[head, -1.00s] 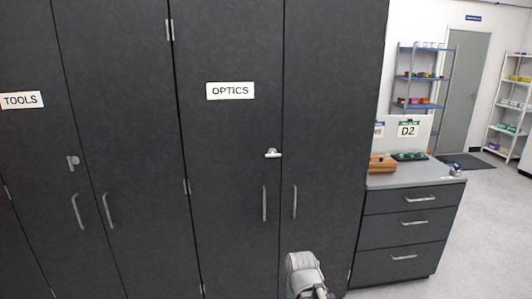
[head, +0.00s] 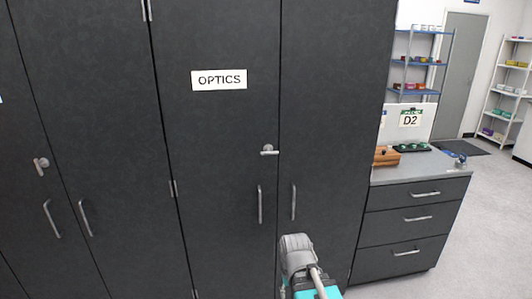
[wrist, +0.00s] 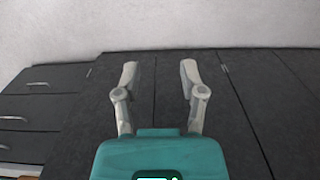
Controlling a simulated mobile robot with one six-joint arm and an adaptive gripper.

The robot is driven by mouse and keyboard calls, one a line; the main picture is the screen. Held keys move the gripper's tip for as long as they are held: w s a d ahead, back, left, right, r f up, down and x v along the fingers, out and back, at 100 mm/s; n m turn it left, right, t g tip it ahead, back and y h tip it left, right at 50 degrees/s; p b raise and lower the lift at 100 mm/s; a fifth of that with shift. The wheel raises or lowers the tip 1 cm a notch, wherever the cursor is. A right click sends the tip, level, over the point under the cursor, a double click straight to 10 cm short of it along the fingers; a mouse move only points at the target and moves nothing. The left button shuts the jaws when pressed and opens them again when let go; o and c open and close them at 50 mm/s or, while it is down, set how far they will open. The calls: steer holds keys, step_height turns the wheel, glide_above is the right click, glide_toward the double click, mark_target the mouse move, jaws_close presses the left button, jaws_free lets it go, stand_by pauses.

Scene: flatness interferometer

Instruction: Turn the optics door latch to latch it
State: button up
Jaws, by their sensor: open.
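The optics door latch (head: 269,150) is a small silver lever on the dark left door of the OPTICS cabinet, near the seam between its two doors. Its lever lies level. The OPTICS label (head: 219,79) is above and to the left of it. My gripper (wrist: 158,75) is open and empty in the wrist view, its two fingers spread apart before dark cabinet faces. In the head view my arm shows at the bottom, below and a little right of the latch and apart from it. The latch is not visible in the wrist view.
Two vertical door handles (head: 260,204) and (head: 293,202) hang below the latch. The neighbouring cabinet has a similar latch (head: 41,163). A drawer unit (head: 418,215) stands at the right with a wooden box (head: 386,157) on top. Open floor lies further right.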

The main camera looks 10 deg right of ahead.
steer(key=shift+d, duration=0.1)
stand_by(0.3)
steer(key=n+t+p, duration=0.6)
steer(key=n+t, duration=1.2)
glide_toward(270, 154)
steer(key=s, duration=0.3)
steer(key=shift+r, duration=0.1)
steer(key=shift+w, duration=0.1)
steer(key=w, duration=1.3)
steer(key=shift+w, duration=0.3)
